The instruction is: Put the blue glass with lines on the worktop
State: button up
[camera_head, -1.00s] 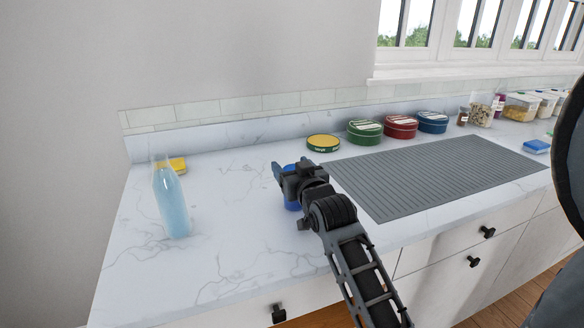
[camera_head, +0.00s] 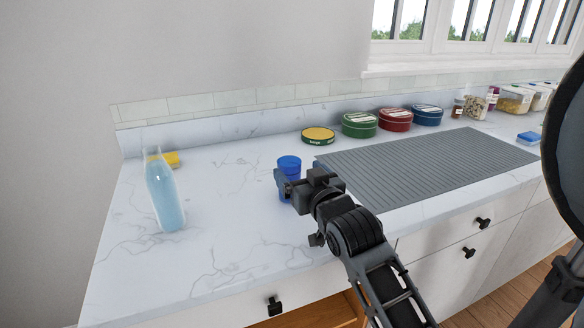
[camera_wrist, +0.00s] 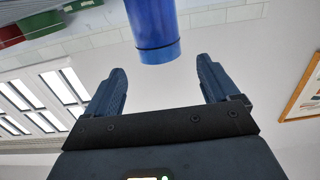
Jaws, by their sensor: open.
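The blue glass (camera_head: 289,163) stands upright on the white marble worktop (camera_head: 228,215), left of the grey ribbed mat. Its lower part is partly hidden behind my gripper in the head view. My gripper (camera_head: 298,188) is open, in front of the glass and apart from it. In the wrist view the blue glass (camera_wrist: 153,28) shows beyond the open fingertips, roughly centred between them, with a thin dark line near its rim. Nothing is between the fingers of my gripper (camera_wrist: 158,75).
A clear bottle of light blue liquid (camera_head: 165,195) stands at the left, with a yellow sponge (camera_head: 172,158) behind it. Round tins, including a green one (camera_head: 360,125), line the back wall. The ribbed mat (camera_head: 430,165) is bare. The worktop's left middle is clear.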

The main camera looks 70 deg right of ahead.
jog(key=shift+v, duration=1.8)
jog(key=shift+a, duration=0.1)
jog(key=a+f+n+y, duration=0.1)
jog(key=a, duration=0.2)
jog(key=a+f+n+t+y, duration=0.1)
jog(key=a+f, duration=0.1)
jog(key=a, duration=0.2)
jog(key=a+f+n+t+y, duration=0.1)
jog(key=a+f+y, duration=0.1)
jog(key=a, duration=0.2)
jog(key=shift+w+a+f, duration=0.1)
jog(key=shift+a, duration=0.05)
jog(key=s+a+f+n+y, duration=0.1)
jog(key=s+a+n+y, duration=0.2)
jog(key=s+a, duration=0.4)
jog(key=s+a+f+n+t+y, duration=0.1)
jog(key=s+a+n+y, duration=0.3)
jog(key=a, duration=0.8)
jog(key=s+y, duration=0.2)
jog(key=s, duration=0.1)
jog(key=shift+s+a+f, duration=0.2)
jog(key=shift+s+a, duration=0.05)
jog(key=shift+a, duration=0.15)
jog(key=shift+c, duration=0.3)
